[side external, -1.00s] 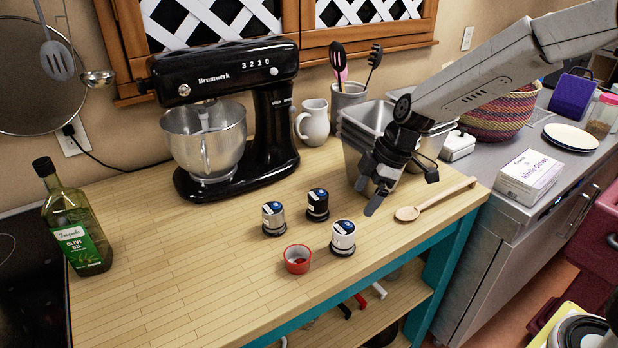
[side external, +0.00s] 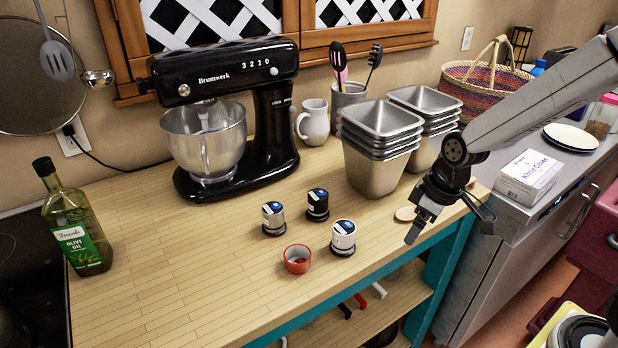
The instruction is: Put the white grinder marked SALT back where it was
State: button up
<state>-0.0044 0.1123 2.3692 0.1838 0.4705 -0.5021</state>
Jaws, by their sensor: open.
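Three small grinders stand upright on the wooden worktop (side external: 150,290).
A red cup (side external: 297,260) sits close to the front right grinder. Stacked steel pans (side external: 380,165) stand behind, with a stand mixer (side external: 235,110) at the back left. A wooden spoon (side external: 404,214) is partly hidden by my gripper. The left front worktop is clear.

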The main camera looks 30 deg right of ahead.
jog(key=shift+s+d+f+m+h, duration=0.15)
jog(key=shift+s+d+f+m, duration=0.1)
jog(key=shift+s+m, duration=0.5)
jog(key=shift+s+d+f+m+h, duration=0.25)
jog(key=shift+s+m, duration=0.35)
jog(key=shift+s, duration=0.3)
jog(key=shift+s+d+f+m+h, duration=0.1)
jog(key=shift+s+d+m, duration=0.2)
jog(key=shift+s+m, duration=0.45)
